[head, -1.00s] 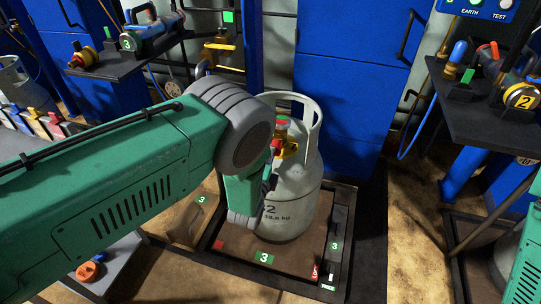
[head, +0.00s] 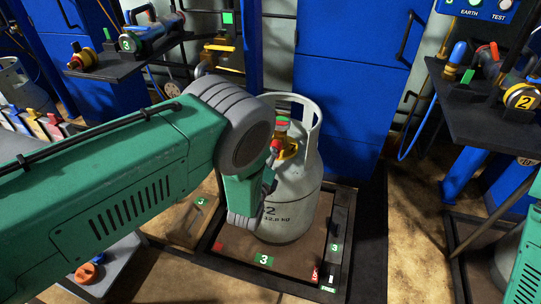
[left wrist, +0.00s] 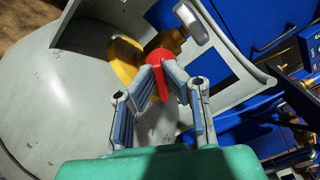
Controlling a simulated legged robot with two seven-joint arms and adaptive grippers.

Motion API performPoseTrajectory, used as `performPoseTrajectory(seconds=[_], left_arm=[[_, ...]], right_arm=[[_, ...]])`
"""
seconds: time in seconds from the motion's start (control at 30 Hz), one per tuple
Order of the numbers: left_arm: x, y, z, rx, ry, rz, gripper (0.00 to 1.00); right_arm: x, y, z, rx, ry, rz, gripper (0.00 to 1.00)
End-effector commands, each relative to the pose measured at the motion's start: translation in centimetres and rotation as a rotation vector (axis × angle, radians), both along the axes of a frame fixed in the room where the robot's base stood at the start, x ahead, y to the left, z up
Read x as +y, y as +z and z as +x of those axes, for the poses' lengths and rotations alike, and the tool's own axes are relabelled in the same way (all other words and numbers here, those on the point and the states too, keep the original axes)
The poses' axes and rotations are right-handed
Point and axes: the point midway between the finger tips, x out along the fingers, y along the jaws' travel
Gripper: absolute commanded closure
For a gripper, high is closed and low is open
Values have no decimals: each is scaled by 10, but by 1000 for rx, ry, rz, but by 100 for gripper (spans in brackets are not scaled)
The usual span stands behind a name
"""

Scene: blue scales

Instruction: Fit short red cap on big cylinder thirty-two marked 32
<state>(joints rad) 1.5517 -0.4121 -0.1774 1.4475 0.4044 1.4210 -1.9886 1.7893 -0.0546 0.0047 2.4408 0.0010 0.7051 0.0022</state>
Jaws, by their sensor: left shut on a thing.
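The big grey cylinder (head: 297,205) stands upright on a scale platform. Its marking is partly hidden by my left arm; only a "2" and a kg line show. Its yellow valve (head: 289,149) sits inside the collar and also shows in the left wrist view (left wrist: 127,60). My left gripper (left wrist: 158,72) is shut on the short red cap (left wrist: 158,60). In the head view the cap (head: 275,147) is right at the valve's left side. I cannot tell whether it is seated on the outlet. My right gripper is out of view.
The scale platform (head: 225,238) bears green "3" labels. A dark shelf (head: 125,62) with tools stands at the back left, another (head: 490,130) at the right. A blue cabinet (head: 350,90) is behind the cylinder. The cylinder's collar (head: 315,115) rises around the valve.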

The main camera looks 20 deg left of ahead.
Motion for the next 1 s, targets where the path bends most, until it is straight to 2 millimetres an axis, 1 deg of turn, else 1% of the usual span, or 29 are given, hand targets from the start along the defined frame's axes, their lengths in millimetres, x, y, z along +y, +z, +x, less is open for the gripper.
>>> performPoseTrajectory(seconds=[0.07,0.13,0.3,0.43,0.6,0.7,0.87,0.93,1.0], left_arm=[[-1,0,0,1,-2,3,100],[-1,0,0,0,-2,41,100],[-2,0,0,-7,-2,232,100],[-2,1,0,-9,-2,277,100],[-3,1,0,-14,-2,426,100],[-3,1,0,-14,-2,454,100],[-3,1,0,-14,-3,454,100],[-3,1,0,-15,-3,484,100],[-4,1,0,-17,-3,550,100]], right_arm=[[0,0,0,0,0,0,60],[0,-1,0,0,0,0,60],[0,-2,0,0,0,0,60],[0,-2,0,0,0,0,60],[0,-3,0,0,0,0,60],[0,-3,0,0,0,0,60],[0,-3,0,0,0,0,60],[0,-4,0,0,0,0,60],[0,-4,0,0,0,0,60]])
